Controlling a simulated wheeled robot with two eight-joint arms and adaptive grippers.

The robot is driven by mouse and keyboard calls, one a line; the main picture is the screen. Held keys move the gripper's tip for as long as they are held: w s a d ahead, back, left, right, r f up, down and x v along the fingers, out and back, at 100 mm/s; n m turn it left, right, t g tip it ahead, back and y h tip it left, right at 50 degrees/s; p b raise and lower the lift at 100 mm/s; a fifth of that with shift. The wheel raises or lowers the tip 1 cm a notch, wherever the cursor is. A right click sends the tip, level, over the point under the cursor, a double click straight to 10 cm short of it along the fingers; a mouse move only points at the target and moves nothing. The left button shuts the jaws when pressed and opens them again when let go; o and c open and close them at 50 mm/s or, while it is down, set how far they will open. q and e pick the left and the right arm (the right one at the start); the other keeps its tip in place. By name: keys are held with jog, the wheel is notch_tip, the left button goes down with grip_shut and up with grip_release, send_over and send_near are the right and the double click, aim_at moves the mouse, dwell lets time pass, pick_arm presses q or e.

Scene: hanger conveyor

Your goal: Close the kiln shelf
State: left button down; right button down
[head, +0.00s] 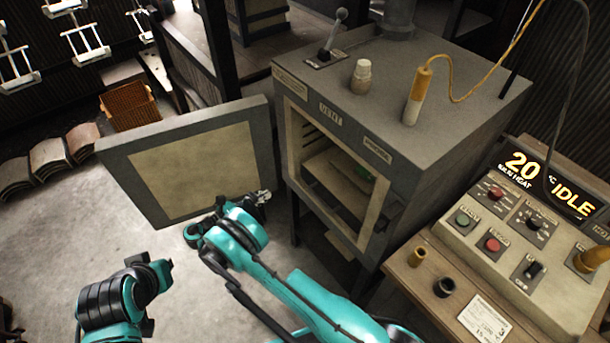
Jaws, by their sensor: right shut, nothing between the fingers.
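The grey kiln (440,110) stands right of centre with its front opening uncovered. Its thick door (190,165), grey with a beige inner panel, is swung wide open to the left.
A control panel (525,235) reading 20 and IDLE stands at the right on a wooden bench (420,285). A lever (333,35) and a yellow-cabled probe (418,95) are on the kiln top. Curved tiles (50,158) and an orange crate (130,104) sit on the floor at left.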

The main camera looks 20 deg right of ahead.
jog(key=b, duration=0.4)
send_near(304, 174)
jog(key=x, duration=0.6)
jog(key=shift+s+d+f, duration=0.1)
jog(key=shift+d, duration=0.35)
jog(key=x, duration=0.4)
jog(key=shift+w+d, duration=0.2)
jog(key=shift+d, duration=0.15)
jog(key=shift+a, duration=0.1)
